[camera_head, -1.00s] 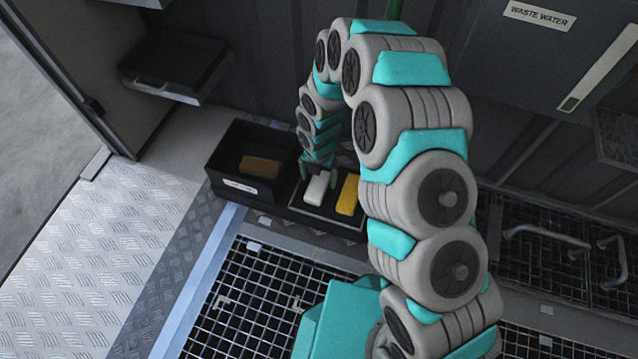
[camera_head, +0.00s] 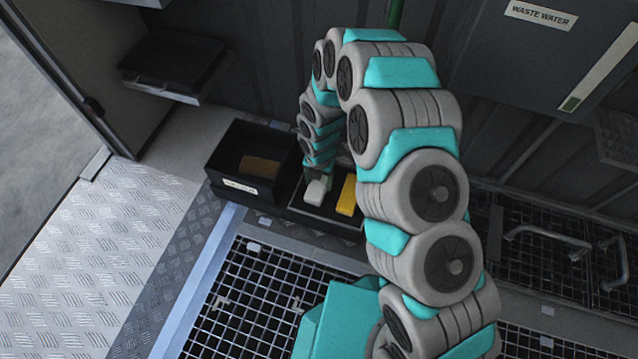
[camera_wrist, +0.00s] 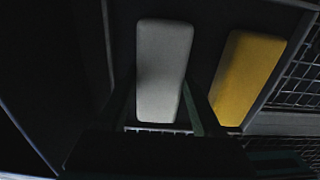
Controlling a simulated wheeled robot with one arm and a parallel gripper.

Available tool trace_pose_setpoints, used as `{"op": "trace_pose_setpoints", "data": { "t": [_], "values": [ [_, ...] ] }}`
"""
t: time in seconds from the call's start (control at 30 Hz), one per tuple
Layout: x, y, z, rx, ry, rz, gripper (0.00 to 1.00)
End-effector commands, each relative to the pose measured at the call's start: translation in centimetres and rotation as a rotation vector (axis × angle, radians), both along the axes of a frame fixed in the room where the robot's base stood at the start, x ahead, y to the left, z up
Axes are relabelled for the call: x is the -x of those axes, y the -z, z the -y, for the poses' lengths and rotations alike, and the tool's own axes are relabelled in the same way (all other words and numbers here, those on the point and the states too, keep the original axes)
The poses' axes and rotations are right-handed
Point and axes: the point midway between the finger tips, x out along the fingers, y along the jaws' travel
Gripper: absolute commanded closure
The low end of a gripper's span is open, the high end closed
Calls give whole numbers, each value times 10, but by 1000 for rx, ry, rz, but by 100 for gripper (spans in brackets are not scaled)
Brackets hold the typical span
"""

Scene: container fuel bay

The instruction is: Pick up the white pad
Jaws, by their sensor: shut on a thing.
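The white pad (camera_head: 316,190) is a small block at the black tray (camera_head: 328,222), beside a yellow pad (camera_head: 346,195). My gripper (camera_head: 318,176) points down over the white pad and is shut on it. In the wrist view the white pad (camera_wrist: 162,70) lies between the two fingers of my gripper (camera_wrist: 163,112), with the yellow pad (camera_wrist: 247,78) apart to its right. I cannot tell whether the white pad is clear of the tray floor. My gripper hides part of the pad's far end in the head view.
A black bin (camera_head: 225,160) with a brown block (camera_head: 260,165) stands to the left of the tray. A wall shelf (camera_head: 175,65) hangs at upper left. Floor grating (camera_head: 255,295) lies in front, and metal handles (camera_head: 545,238) are on the right.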

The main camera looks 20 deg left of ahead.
Motion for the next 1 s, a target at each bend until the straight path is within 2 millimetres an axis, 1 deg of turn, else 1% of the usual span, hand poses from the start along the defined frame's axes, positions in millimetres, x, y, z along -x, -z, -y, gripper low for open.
{"op": "trace_pose_setpoints", "data": {
  "t": [0.03,0.17,0.2,0.43,0.57,0.73,0.87,1.0],
  "values": [
    [0,0,0,0,0,0,69],
    [0,0,0,0,0,0,83],
    [0,0,0,0,0,0,85],
    [0,-1,0,0,0,0,85],
    [0,-5,0,0,0,0,85],
    [1,-19,0,0,1,-1,85],
    [0,-36,0,0,1,-1,85],
    [18,-39,6,0,-2,1,85]
  ]
}}
